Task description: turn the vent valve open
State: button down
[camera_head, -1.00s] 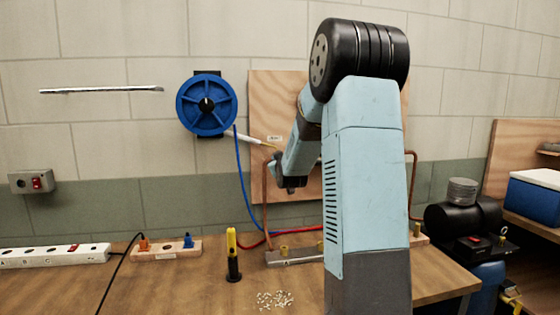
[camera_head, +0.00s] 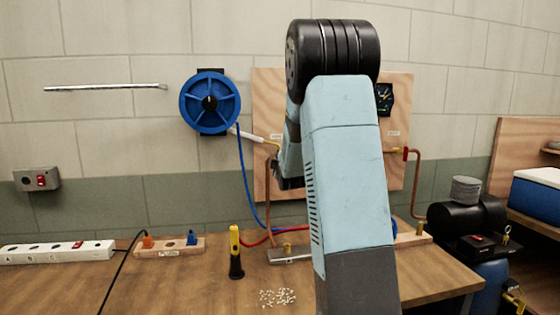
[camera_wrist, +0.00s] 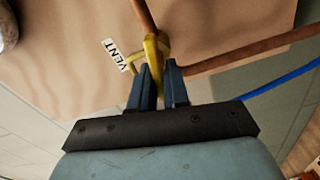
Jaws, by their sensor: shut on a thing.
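The yellow vent valve (camera_wrist: 156,48) sits on a copper pipe against the plywood board in the wrist view. A white label reading VENT (camera_wrist: 115,54) is beside it on the left. My gripper (camera_wrist: 163,78) is shut on the yellow part of the valve, with its two blue-grey fingers on either side. A yellow arm of the valve sticks out to the left, toward the label. The fingers hide part of the valve. In the head view my arm stands in front of the board (camera_head: 262,95) and hides the gripper and its grip.
A blue hose reel (camera_head: 210,102) hangs left of the board. A gauge (camera_head: 384,98) and a copper pipe with a red part (camera_head: 405,154) are at right. A yellow-black tool (camera_head: 235,252), a power strip (camera_head: 55,250) and white bits (camera_head: 278,297) are on the bench.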

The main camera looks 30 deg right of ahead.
jog(key=shift+a+f+n, duration=0.1)
jog(key=shift+f+n, duration=0.1)
jog(key=shift+n, duration=0.4)
jog(key=shift+a+f+n, duration=0.1)
jog(key=shift+f+n, duration=0.05)
jog(key=shift+n, duration=0.45)
jog(key=shift+f, duration=0.1)
jog(key=c, duration=1.2)
grip_release()
jog(key=shift+s, duration=0.1)
jog(key=shift+s+r, duration=0.2)
jog(key=shift+s, duration=0.05)
jog(key=v, duration=1.3)
jog(key=shift+a, duration=0.1)
